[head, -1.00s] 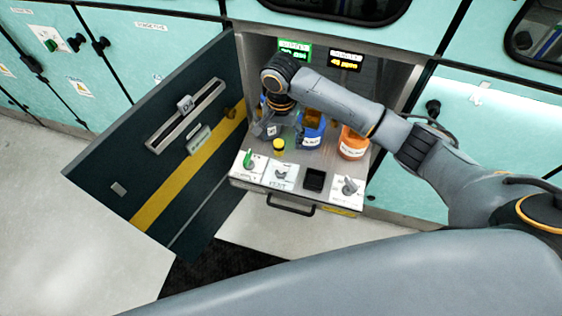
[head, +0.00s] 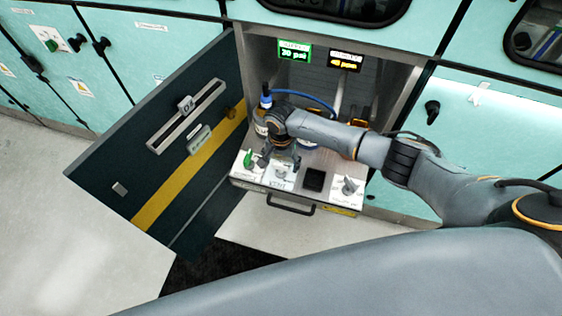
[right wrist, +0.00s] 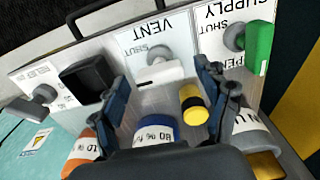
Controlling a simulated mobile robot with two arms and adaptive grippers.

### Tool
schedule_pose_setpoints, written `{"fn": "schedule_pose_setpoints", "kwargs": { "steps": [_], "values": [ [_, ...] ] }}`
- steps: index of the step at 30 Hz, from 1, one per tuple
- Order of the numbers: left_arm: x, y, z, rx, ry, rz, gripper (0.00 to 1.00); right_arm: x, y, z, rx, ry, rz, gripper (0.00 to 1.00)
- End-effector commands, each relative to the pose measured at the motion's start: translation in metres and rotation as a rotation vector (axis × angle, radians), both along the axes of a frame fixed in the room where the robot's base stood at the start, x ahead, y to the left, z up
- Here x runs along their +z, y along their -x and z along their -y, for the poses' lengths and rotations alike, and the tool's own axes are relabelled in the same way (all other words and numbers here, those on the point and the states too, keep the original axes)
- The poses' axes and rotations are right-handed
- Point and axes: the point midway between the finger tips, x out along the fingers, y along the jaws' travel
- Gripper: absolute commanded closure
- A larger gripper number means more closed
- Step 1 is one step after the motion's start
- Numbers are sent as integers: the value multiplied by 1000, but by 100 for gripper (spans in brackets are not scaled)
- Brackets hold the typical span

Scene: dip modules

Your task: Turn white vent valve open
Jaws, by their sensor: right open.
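The white vent valve (right wrist: 158,74) shows in the right wrist view on a white panel marked VENT, with SHUT printed beside it. Its white handle lies crosswise and joins a grey body. In the head view the vent valve (head: 281,173) sits on the drawer top, partly behind my gripper. My right gripper (right wrist: 163,68) is open, its blue-grey fingers on either side of the white handle. I see no clear contact with it. In the head view the right gripper (head: 279,160) points down over the vent panel. My left gripper is not in view.
A green supply valve (right wrist: 257,47) stands beside the vent panel. A yellow-and-black cylinder (right wrist: 193,104) and several labelled bottles, one blue-capped (right wrist: 157,131), stand close to the fingers. The dark cabinet door (head: 160,140) hangs open at left. A black square (head: 313,180) and grey knob (head: 349,186) are at right.

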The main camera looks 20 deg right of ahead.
Motion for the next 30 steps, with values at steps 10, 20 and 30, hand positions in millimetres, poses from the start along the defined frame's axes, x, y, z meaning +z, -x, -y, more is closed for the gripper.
{"fn": "schedule_pose_setpoints", "kwargs": {
  "steps": [10, 20, 30],
  "values": [
    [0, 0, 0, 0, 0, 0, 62, 0, 0, 0, 0, 1, -1, 65],
    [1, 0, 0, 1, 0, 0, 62, 1, 0, 0, 19, 0, -1, 79],
    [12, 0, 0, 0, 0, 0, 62, 2, 1, 0, 199, -1, -3, 79]
  ]
}}
